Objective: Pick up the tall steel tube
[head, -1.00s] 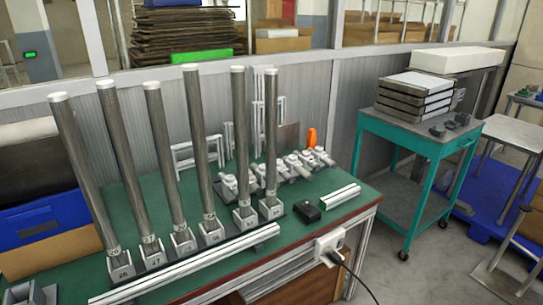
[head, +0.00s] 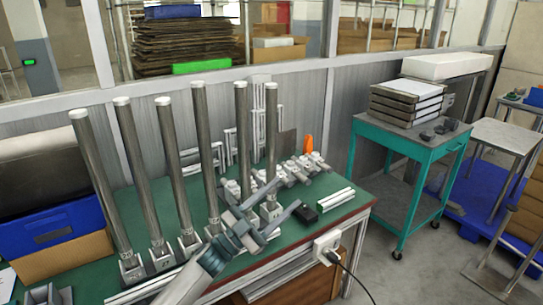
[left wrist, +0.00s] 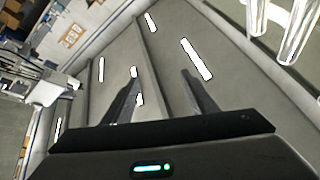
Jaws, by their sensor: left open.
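Several tall steel tubes with white tops stand upright in grey bases in a row on the green table (head: 334,211). The leftmost tube is at the far left (head: 100,185) and the rightmost tube (head: 271,130) is at the right end. My left gripper (head: 287,195) is open, in front of the lower ends of the two rightmost tubes; part of the second tube from the right (head: 242,130) is hidden behind it. In the left wrist view the open fingers (left wrist: 160,95) also show empty. My right gripper is out of view.
A white rail (head: 143,292) lies along the table's front edge. A black box (head: 306,215), a short rail (head: 335,200) and an orange object (head: 308,143) are at the right. A teal cart (head: 408,136) stands beyond the table.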

